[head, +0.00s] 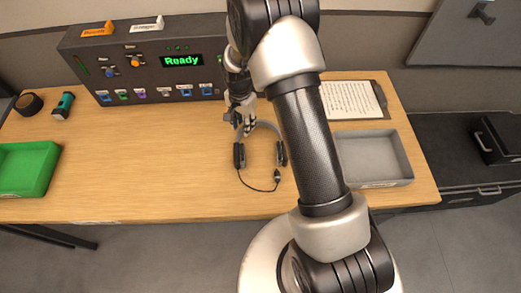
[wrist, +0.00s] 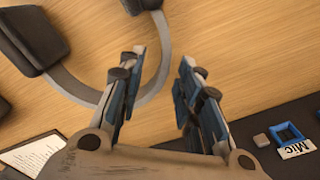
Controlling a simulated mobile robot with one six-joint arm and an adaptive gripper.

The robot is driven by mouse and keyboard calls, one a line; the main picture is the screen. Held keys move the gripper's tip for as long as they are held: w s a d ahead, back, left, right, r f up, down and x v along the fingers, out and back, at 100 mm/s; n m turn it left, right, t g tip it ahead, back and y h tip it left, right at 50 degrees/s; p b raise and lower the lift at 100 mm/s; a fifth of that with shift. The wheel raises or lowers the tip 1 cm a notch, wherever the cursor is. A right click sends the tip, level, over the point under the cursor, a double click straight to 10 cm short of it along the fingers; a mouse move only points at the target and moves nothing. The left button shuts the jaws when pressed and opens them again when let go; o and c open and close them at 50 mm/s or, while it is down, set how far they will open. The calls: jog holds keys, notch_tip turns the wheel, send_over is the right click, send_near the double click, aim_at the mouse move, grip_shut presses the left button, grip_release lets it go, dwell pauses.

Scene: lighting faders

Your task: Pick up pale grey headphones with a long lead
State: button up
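The pale grey headphones (head: 239,155) lie on the wooden desk, with dark ear cups toward the front edge and the grey band toward the back. Their dark lead curls forward to a plug (head: 277,175). My gripper (head: 246,124) is at the back of the band and hides part of it. In the wrist view the gripper (wrist: 162,60) is open and empty. The headphones (wrist: 36,38) show there with the band passing behind the left finger and into the gap between the fingers. I cannot tell whether the fingers touch the band or how far above it they are.
A dark fader console (head: 150,75) reading "Ready" stands at the back, just left of my gripper. A green tray (head: 28,168) is at the left, a grey tray (head: 376,158) and a clipboard (head: 352,99) at the right.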

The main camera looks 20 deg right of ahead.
notch_tip(320, 180, down, 5)
jog(key=shift+w+a+r+b, duration=0.1)
jog(key=shift+r+b, duration=0.1)
jog(key=shift+b, duration=0.55)
jog(key=shift+r, duration=0.1)
jog(key=shift+c, duration=0.4)
grip_shut()
